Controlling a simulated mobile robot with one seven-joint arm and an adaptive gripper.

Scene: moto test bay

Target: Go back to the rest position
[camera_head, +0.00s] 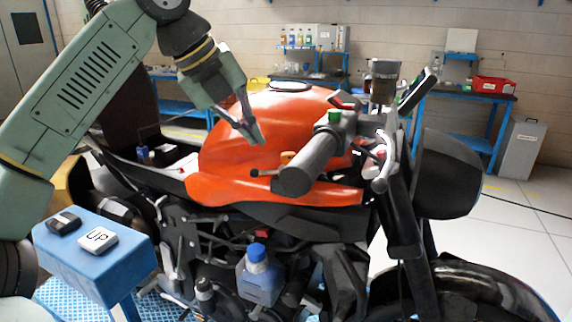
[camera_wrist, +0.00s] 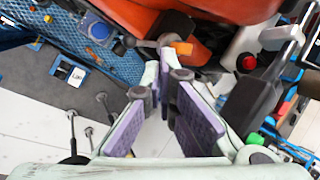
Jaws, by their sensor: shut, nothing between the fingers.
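My gripper (camera_head: 251,126) is shut and empty in the head view. It hangs in front of the orange tank (camera_head: 228,145) of the motorcycle, left of the grey handlebar grip (camera_head: 303,165). In the wrist view my gripper (camera_wrist: 165,105) points past the handlebar area, with purple pads on its fingers. I cannot tell whether the fingers touch the motorcycle.
A blue stand (camera_head: 95,262) at the lower left carries a black case and a white block marked UP (camera_head: 98,240). A blue-capped bottle (camera_head: 259,276) sits by the engine. Workbenches and a red box (camera_head: 492,85) stand along the back wall. Open floor lies at the right.

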